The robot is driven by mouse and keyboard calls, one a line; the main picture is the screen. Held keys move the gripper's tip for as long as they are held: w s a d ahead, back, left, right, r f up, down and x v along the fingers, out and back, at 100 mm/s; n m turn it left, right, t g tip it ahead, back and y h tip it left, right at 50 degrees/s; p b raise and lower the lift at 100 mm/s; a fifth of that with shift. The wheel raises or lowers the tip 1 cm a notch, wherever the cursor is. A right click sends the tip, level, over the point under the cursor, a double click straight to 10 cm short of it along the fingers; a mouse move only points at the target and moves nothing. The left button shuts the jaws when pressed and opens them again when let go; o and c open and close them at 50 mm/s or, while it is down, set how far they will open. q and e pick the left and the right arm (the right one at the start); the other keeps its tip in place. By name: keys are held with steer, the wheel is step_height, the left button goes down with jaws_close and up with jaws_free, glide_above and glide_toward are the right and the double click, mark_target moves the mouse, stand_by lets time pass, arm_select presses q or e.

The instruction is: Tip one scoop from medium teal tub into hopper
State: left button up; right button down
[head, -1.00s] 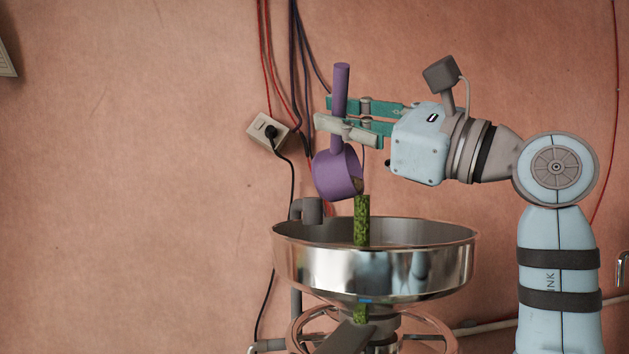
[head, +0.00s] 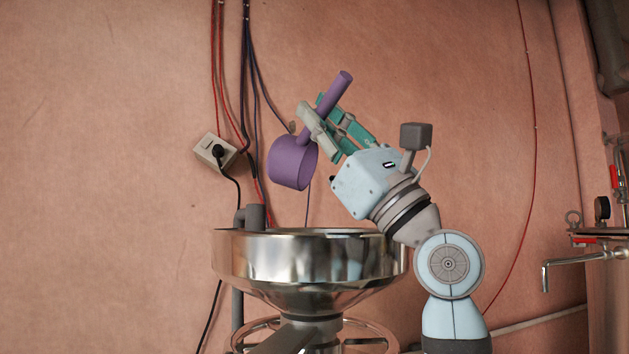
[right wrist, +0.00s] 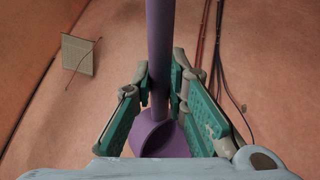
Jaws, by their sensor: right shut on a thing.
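My right gripper (head: 322,122) is shut on the handle of a purple scoop (head: 292,163) and holds it above the hopper (head: 312,262). The scoop is tilted, its handle pointing up and right and its cup hanging at the lower left, above the rim. In the right wrist view the handle (right wrist: 160,50) runs between the two green finger pads, and the cup (right wrist: 160,137) shows below them. No material shows at the cup from here. The hopper is a wide, shiny metal bowl; its inside is mostly hidden. The medium teal tub and my left gripper are not in view.
A grey pipe (head: 254,217) stands at the hopper's back left rim. A wall socket (head: 215,152) and several hanging cables are on the wall behind. A metal tap (head: 575,260) is at the far right. The space left of the hopper looks clear.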

stand_by(0.5)
step_height(320, 180, up, 3)
steer(key=p, duration=0.3)
steer(key=shift+r, duration=0.15)
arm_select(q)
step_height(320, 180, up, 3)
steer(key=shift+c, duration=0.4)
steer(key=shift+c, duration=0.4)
arm_select(e)
steer(key=shift+d, duration=0.1)
